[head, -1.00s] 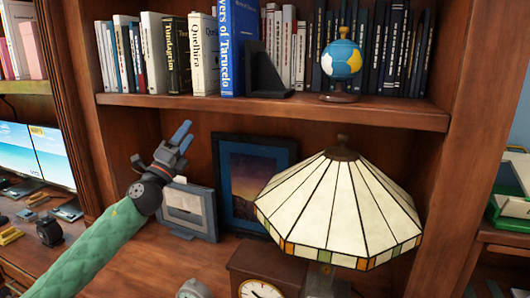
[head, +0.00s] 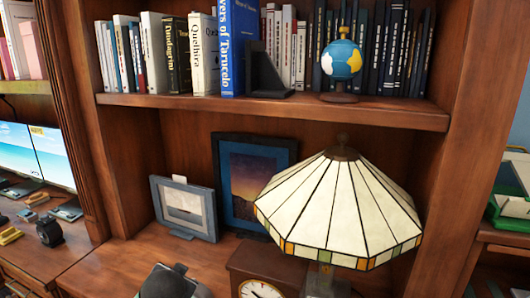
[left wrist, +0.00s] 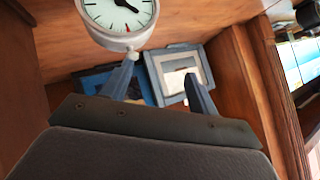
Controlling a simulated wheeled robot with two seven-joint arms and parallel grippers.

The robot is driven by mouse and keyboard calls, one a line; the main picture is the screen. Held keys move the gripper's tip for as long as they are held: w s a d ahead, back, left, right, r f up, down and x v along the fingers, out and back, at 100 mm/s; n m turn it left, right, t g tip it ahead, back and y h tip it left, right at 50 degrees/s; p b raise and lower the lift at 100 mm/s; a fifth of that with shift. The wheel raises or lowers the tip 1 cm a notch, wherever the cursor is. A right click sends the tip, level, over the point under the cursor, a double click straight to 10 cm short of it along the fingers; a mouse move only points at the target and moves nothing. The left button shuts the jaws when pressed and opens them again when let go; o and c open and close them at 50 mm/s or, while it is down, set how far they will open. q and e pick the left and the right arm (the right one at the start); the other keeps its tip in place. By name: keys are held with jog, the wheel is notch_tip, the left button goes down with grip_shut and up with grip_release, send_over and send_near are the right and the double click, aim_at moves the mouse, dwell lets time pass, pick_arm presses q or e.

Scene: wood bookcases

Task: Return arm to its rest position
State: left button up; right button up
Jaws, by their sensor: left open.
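My left gripper (left wrist: 161,66) shows in the left wrist view with its two blue-grey fingers apart and nothing between them. Beyond the fingers are a grey framed picture (left wrist: 178,75) and a round white clock (left wrist: 122,14), which looks close to the left finger. In the head view the green arm is out of sight. A dark grey part at the bottom edge looks like part of my left gripper, but its fingers cannot be made out there. My right gripper is in neither view.
A stained-glass lamp (head: 340,210), a wooden clock (head: 262,268), a grey frame (head: 185,207) and a dark blue frame (head: 252,150) stand on the lower surface. A shelf (head: 270,111) above holds books and a small globe (head: 341,60).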

pick_arm(q)
jog(key=s+d+f+g+h, duration=0.1)
jog(key=s+d+f+g, duration=0.1)
jog(key=s+f, duration=0.6)
jog(key=s+d+f+n+g+h, duration=0.1)
jog(key=s+d+f+g, duration=0.2)
jog(key=s+f, duration=0.5)
jog(key=s+d+f+n+g+h, duration=0.1)
jog(key=s+d+f+g, duration=0.2)
jog(key=s+f, duration=0.6)
jog(key=s, duration=1)
jog(key=shift+d+h, duration=0.25)
jog(key=shift+h, duration=0.15)
